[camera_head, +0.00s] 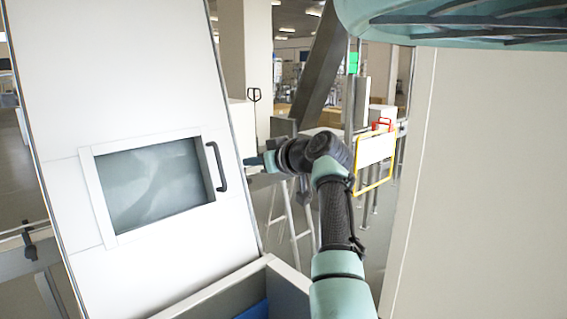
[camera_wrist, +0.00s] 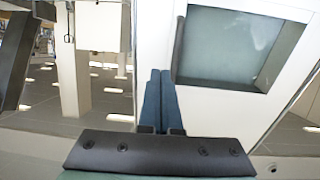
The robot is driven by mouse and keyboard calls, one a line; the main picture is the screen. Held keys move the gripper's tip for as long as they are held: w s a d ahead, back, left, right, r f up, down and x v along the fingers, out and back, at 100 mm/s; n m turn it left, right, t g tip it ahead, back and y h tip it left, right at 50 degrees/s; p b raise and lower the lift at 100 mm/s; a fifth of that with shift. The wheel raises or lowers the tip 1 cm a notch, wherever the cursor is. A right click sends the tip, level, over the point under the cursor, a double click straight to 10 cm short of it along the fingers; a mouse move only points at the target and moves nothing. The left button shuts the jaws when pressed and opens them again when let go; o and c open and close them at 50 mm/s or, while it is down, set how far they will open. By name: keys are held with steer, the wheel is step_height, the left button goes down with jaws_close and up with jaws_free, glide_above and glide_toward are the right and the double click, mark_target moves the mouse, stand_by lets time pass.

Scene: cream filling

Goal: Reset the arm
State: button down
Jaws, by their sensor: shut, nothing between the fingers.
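My gripper (camera_head: 257,162) is at the end of my raised arm, to the right of the white machine panel (camera_head: 110,60). In the wrist view, its two blue fingers (camera_wrist: 160,72) lie side by side, shut and empty. A window door (camera_head: 150,185) with a grey pane is set in the panel and looks closed; its pane also shows in the wrist view (camera_wrist: 230,48). The dark door handle (camera_head: 217,166) is left of my gripper in the head view, apart from it. In the wrist view the handle (camera_wrist: 178,43) appears just beyond the fingertips, to the right.
A grey-edged bin (camera_head: 215,292) with something blue inside stands below the panel. A large pale wall (camera_head: 480,180) fills the right side. A yellow-framed white sign (camera_head: 375,150) and a white ladder-like frame (camera_head: 290,225) are behind my arm.

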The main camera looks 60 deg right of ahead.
steer(key=d+b+v, duration=0.1)
steer(key=b+v, duration=0.1)
steer(key=v, duration=0.3)
steer(key=shift+s, duration=0.65)
steer(key=shift+s+r, duration=0.15)
steer(key=shift+r, duration=0.05)
